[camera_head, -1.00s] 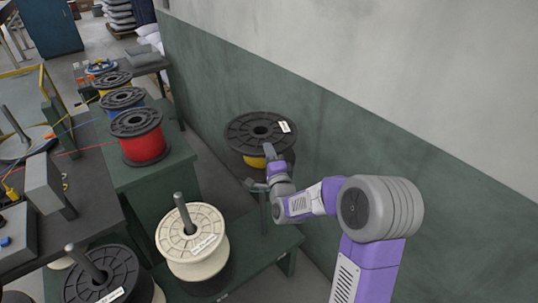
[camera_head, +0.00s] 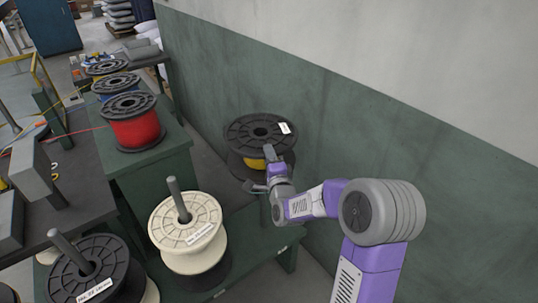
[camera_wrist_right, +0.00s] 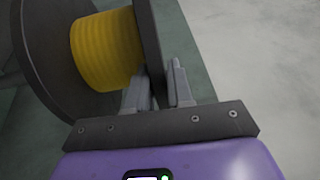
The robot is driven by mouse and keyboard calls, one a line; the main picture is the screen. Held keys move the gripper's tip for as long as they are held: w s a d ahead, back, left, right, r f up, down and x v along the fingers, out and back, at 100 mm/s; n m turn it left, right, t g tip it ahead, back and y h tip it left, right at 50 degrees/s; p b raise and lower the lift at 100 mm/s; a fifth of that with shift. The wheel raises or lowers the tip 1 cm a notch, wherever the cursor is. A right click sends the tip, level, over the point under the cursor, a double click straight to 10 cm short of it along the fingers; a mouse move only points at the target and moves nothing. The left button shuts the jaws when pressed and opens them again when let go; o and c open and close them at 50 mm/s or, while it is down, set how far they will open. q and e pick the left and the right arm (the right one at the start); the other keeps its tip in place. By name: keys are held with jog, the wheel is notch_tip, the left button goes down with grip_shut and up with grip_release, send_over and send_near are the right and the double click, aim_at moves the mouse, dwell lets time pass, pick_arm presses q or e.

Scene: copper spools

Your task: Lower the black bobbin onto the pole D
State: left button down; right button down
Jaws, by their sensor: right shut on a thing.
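The black bobbin (camera_head: 240,131), with black flanges, yellow winding and a white label on top, is held near the wall above the right end of the low green bench. It looks roughly level. My right gripper (camera_head: 270,157) is shut on its near edge. In the right wrist view, the fingers (camera_wrist_right: 158,88) pinch one flange of the bobbin (camera_wrist_right: 146,40), beside the yellow winding (camera_wrist_right: 103,48). No letter marks a pole D; the space under the bobbin is largely hidden by the bobbin and my arm. My left gripper is not in view.
A cream spool (camera_head: 187,230) sits around a grey pole (camera_head: 178,198) on the low bench. A black-flanged spool (camera_head: 95,268) around another pole stands at lower left. A red spool (camera_head: 133,122) stands on a higher green stand. The green wall (camera_head: 370,150) is close behind the bobbin.

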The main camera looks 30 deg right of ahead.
notch_tip(320, 180, down, 39)
dwell(3.3)
jog(key=shift+w+f, duration=0.1)
jog(key=shift+f, duration=0.35)
dwell(0.4)
jog(key=c, duration=1)
grip_release()
jog(key=shift+s, duration=0.2)
jog(key=shift+o, duration=0.4)
jog(key=shift+s+a+f, duration=0.1)
jog(key=shift+f, duration=0.2)
jog(key=p+v, duration=0.2)
jog(key=v, duration=0.5)
jog(key=shift+s, duration=0.2)
jog(key=shift+a+r, duration=0.1)
jog(key=shift+r, duration=0.1)
